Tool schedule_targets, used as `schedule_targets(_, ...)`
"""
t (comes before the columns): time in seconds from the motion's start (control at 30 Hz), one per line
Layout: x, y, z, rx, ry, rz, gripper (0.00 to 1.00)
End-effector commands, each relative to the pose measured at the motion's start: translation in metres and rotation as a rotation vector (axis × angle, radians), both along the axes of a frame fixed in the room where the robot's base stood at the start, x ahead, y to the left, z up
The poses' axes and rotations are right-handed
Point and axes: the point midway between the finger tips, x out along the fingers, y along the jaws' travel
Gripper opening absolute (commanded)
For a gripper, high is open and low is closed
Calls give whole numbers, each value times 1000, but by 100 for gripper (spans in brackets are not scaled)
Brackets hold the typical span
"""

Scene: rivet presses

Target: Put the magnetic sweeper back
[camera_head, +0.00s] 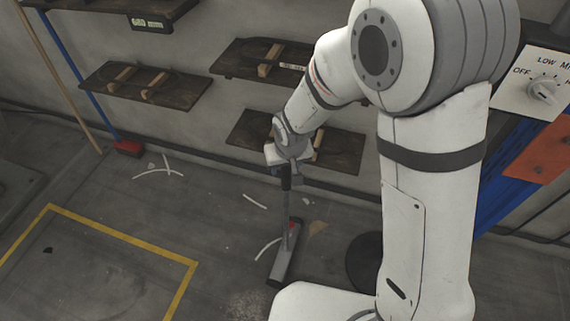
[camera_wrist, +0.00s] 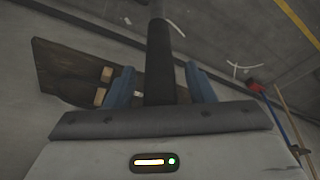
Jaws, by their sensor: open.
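The magnetic sweeper (camera_head: 282,264) has a long grey head with a red part. Its head appears to rest on the floor, and its thin shaft rises nearly upright to a black grip. My gripper (camera_head: 286,172) is at the top of the sweeper, by the black grip. In the wrist view, my gripper (camera_wrist: 160,88) is open, with its blue fingers on either side of the sweeper's dark handle (camera_wrist: 160,62). Gaps show between the handle and both fingers. A dark wooden wall board with pegs (camera_head: 343,152) is behind my gripper; it also shows in the wrist view (camera_wrist: 62,72).
More pegged boards (camera_head: 185,92) (camera_head: 240,55) are on the wall. A red-headed broom (camera_head: 128,147) with a blue pole leans at the left. White strips and scraps (camera_head: 255,201) litter the floor. A yellow line (camera_head: 120,234) marks bare floor. A knob panel (camera_head: 535,85) stands at right.

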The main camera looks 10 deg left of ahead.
Motion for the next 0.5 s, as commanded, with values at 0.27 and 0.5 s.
schedule_targets(0.27, -3, -1, 20, 3, -3, 0, 49)
schedule_targets(0.5, -16, -8, 72, 3, -4, 2, 49)
